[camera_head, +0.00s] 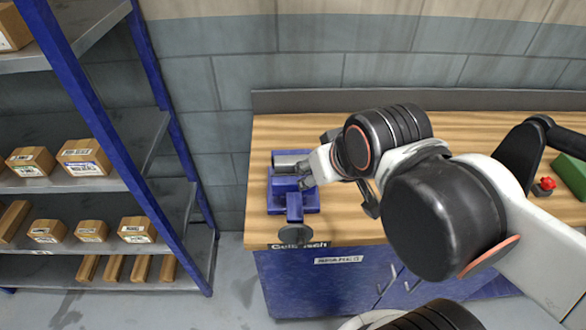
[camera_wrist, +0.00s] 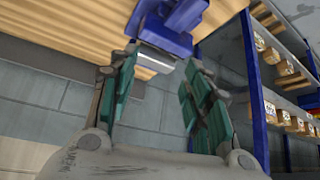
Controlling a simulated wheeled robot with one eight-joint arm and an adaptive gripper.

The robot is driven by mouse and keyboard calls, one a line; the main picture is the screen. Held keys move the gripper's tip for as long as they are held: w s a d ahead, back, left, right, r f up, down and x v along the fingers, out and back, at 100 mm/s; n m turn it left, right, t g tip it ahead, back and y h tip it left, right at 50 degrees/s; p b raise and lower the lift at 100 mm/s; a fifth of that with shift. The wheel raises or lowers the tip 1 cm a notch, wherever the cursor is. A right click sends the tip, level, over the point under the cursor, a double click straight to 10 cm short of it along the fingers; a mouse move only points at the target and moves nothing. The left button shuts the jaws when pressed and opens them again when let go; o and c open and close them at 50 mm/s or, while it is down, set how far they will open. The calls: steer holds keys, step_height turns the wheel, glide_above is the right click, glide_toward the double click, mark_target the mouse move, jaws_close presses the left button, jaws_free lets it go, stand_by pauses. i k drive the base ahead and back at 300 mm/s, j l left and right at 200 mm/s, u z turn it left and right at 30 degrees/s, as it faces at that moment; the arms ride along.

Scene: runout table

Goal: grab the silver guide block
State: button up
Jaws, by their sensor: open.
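A silver block (camera_head: 291,161), which I take for the guide block, shows at the top of the blue vise (camera_head: 309,200) at the table's left end. My gripper (camera_head: 304,176) is beside the vise and partly covers it. In the wrist view, my gripper (camera_wrist: 161,58) is open, its two green-padded fingers apart. The silver block (camera_wrist: 156,61) shows between the fingertips, next to the blue vise body (camera_wrist: 168,32). I cannot tell whether a finger touches it. The block's far side is hidden.
The wooden table (camera_head: 450,130) has a low back rail against a block wall. A blue shelf rack (camera_head: 140,170) with several cardboard boxes stands to the left. A green block (camera_head: 572,174) and a red knob (camera_head: 546,184) are at the right.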

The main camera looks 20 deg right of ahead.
mark_target(283, 164)
steer(key=z, duration=0.65)
steer(key=k+j+z, duration=0.2)
steer(key=j+z, duration=0.15)
steer(key=k+j+z, duration=0.25)
steer(key=j+z, duration=0.15)
steer(key=k+j+z, duration=0.35)
steer(key=k+j, duration=0.3)
